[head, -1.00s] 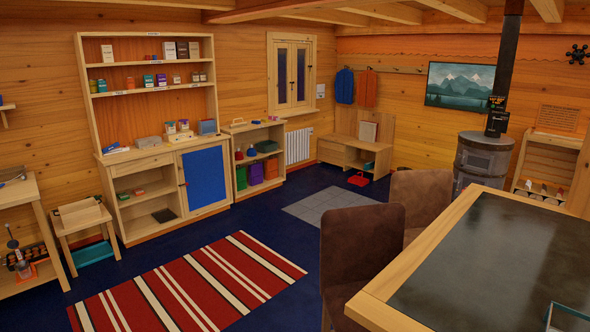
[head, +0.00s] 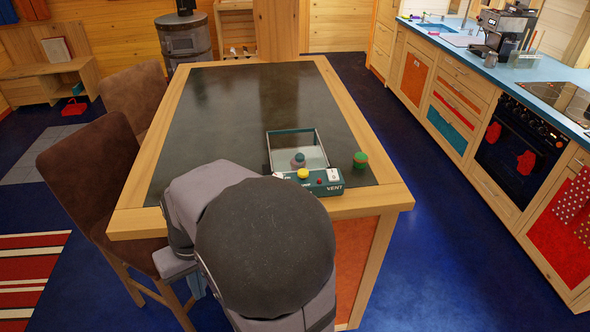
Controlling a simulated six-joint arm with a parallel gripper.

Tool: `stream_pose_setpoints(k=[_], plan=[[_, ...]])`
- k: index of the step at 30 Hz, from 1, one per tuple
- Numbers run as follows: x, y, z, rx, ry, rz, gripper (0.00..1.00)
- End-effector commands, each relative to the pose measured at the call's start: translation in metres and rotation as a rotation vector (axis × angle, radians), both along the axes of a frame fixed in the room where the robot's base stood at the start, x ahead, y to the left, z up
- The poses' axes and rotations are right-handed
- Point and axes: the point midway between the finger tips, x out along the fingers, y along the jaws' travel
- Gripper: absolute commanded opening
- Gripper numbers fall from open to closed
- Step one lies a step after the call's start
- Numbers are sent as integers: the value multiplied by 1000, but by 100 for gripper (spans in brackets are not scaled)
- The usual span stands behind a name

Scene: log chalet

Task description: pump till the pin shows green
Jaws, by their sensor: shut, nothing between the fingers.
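A teal device marked VENT (head: 334,188) stands on the near part of the dark table top. It has a yellow round knob (head: 303,173), a small red button and a white patch on its front strip. Behind the strip is a clear-looking framed box (head: 297,138), with a grey rounded piece (head: 298,160) at its near side. I cannot make out a pin or its colour. My arm fills the lower middle of the head view, in front of the table edge. My gripper's fingers do not show; the arm hides that area.
A small green cylinder with a red band (head: 360,161) stands right of the device. The table (head: 210,100) is otherwise clear. Two brown chairs (head: 95,170) stand at its left. A kitchen counter (head: 475,50) with an oven runs along the right, across open blue floor.

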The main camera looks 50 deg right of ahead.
Motion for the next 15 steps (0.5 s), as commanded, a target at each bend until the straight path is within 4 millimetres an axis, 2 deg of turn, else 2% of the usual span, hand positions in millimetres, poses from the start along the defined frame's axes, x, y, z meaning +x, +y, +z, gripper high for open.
stream_pose_setpoints(k=[1, 6, 10, 15], plan=[[13, -17, 5, 19, -22, -57, 0], [47, -73, 29, 81, -109, -216, 0], [64, -124, 50, 119, -190, -325, 0], [72, -193, 79, 150, -304, -446, 0]])
